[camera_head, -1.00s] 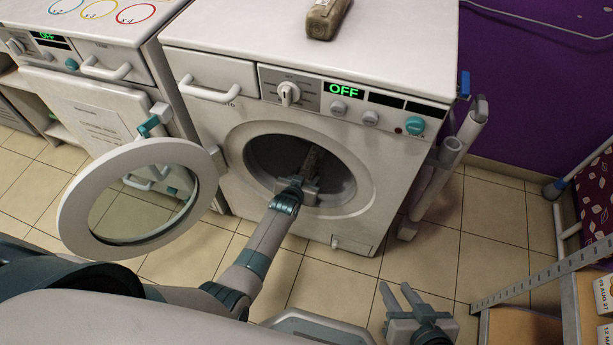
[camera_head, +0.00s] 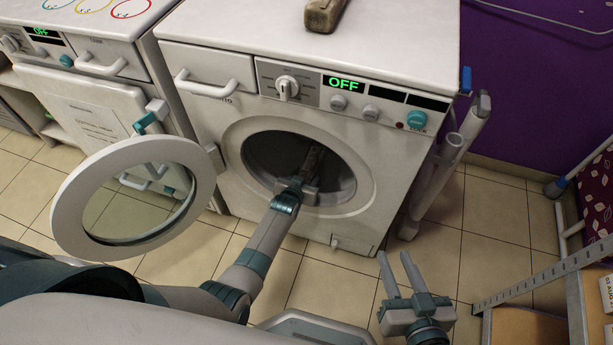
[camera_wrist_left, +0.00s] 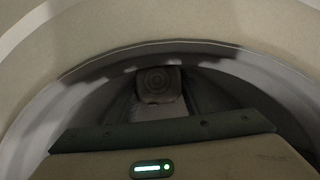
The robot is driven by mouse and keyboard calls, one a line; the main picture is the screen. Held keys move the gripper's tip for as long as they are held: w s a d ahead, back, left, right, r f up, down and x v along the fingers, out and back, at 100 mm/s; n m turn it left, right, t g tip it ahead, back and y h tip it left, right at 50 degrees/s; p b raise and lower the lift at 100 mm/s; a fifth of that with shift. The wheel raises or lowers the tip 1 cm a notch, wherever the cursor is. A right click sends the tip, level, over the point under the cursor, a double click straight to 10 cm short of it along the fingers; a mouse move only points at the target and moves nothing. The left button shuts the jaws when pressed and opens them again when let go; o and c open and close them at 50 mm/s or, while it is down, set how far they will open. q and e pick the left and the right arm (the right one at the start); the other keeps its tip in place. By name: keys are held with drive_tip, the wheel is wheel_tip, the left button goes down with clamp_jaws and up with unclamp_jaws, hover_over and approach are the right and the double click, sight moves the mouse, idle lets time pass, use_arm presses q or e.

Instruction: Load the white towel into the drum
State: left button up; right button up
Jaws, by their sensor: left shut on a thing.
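The front-loading washer (camera_head: 300,110) has its round door (camera_head: 130,195) swung open to the left. My left arm reaches into the drum (camera_head: 335,175). My left gripper (camera_head: 308,172) is inside the opening, shut on a rolled towel (camera_head: 314,159) that looks greyish in the dim light. The left wrist view shows the roll's spiral end (camera_wrist_left: 160,80) beyond the gripper body, within the drum; the fingers are hard to make out there. Whether the towel touches the drum wall cannot be told. My right gripper (camera_head: 393,262) is open and empty, low over the floor in front of the washer.
A brownish rolled item (camera_head: 324,14) lies on the washer top. A second machine (camera_head: 85,85) stands at the left. Grey pipes (camera_head: 450,150) stand at the washer's right side. A shelf rack (camera_head: 545,280) is at the lower right. The tiled floor between is clear.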

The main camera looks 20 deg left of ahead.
idle(0.4)
use_arm(q)
drive_tip(key=shift+f+b, duration=1.1)
drive_tip(key=shift+f, duration=0.2)
drive_tip(key=o, duration=1.4)
drive_tip(key=shift+s, duration=0.1)
drive_tip(key=shift+p+v, duration=2.1)
drive_tip(key=shift+p, duration=0.15)
drive_tip(key=shift+s+r, duration=0.2)
drive_tip(key=shift+s, duration=0.1)
drive_tip(key=shift+p, duration=0.3)
